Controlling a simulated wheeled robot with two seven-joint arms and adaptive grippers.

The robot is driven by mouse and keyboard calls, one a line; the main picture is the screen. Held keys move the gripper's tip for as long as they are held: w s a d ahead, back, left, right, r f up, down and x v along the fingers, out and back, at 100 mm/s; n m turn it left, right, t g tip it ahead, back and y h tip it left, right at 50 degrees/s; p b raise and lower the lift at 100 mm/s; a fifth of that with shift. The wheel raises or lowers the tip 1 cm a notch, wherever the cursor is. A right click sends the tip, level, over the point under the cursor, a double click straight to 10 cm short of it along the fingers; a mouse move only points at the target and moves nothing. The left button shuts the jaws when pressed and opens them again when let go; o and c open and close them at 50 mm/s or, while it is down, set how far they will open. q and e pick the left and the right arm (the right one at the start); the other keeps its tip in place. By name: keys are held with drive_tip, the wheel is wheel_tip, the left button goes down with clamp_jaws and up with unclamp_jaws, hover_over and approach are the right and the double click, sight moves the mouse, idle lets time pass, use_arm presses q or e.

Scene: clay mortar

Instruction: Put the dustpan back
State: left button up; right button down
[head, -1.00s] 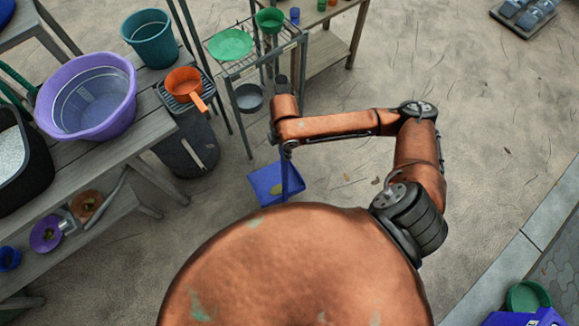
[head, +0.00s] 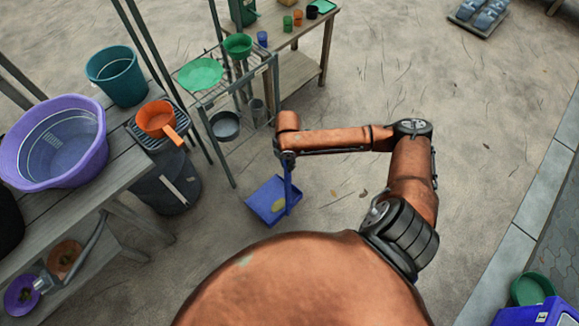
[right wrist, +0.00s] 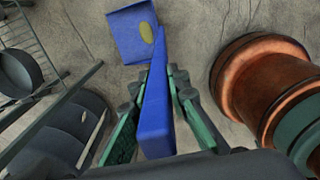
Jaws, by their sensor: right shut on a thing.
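The blue dustpan (head: 268,199) hangs from my right gripper (head: 286,162) in the head view, its flat pan above the sandy floor. A yellow patch shows on the pan. In the right wrist view my right gripper (right wrist: 155,100) is shut on the long blue handle, with the dustpan (right wrist: 130,35) beyond the green fingers. Whether the pan touches the floor, I cannot tell. My left gripper does not show in either view.
A wire rack (head: 232,150) stands behind the dustpan. Open floor (head: 400,70) lies right of the rack.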

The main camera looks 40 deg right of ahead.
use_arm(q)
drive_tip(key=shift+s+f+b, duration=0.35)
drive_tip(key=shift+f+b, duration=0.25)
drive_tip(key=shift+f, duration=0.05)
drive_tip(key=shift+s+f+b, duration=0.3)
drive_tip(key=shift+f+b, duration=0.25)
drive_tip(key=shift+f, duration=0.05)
use_arm(e)
wheel_tip(320, 180, down, 6)
drive_tip(key=w+d, duration=0.1)
drive_tip(key=d, duration=0.1)
drive_tip(key=shift+d, duration=0.25)
drive_tip(key=shift+w, duration=0.1)
drive_tip(key=shift+f, duration=0.1)
drive_tip(key=c, duration=1.9)
unclamp_jaws()
